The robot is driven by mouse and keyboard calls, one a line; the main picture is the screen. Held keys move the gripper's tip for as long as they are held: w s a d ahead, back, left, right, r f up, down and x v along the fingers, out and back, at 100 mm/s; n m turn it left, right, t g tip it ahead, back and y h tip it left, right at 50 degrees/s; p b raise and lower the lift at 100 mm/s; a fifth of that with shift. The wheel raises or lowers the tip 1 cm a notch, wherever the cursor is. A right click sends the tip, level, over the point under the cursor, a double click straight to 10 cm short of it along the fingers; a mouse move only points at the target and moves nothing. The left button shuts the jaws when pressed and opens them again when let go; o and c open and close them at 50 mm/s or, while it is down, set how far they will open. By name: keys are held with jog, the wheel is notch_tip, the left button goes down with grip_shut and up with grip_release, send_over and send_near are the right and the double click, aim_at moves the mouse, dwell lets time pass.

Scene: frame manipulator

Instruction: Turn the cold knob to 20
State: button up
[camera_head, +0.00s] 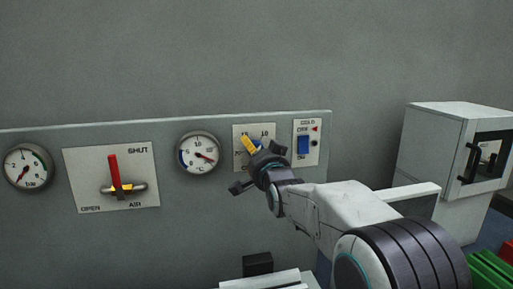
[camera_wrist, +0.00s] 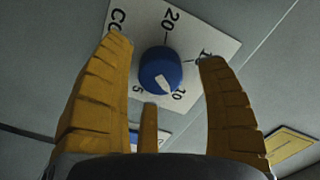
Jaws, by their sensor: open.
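The cold knob (camera_wrist: 158,66) is round and blue with a white pointer. It sits on a white dial plate (camera_wrist: 205,45) marked 5, 10, 15 and 20, and the pointer is turned toward 10. In the head view, the dial plate (camera_head: 239,131) shows partly, and my gripper hides most of the knob. My gripper (camera_wrist: 165,52) has yellow fingers and is open. Two fingers stand either side of the knob in the wrist view, with a third shorter one below it. I cannot tell whether any finger touches the knob. In the head view my gripper (camera_head: 255,150) is in front of the dial.
On the grey panel are a bar gauge (camera_head: 28,168), a red-handled air valve (camera_head: 114,173), a °C gauge (camera_head: 199,153) and a blue switch (camera_head: 303,146) just right of the dial. A white cabinet (camera_head: 435,150) stands at the right. A green crate (camera_head: 490,270) is lower right.

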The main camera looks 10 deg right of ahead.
jog(key=shift+w, duration=0.4)
jog(key=shift+o, duration=0.2)
jog(key=c, duration=1.2)
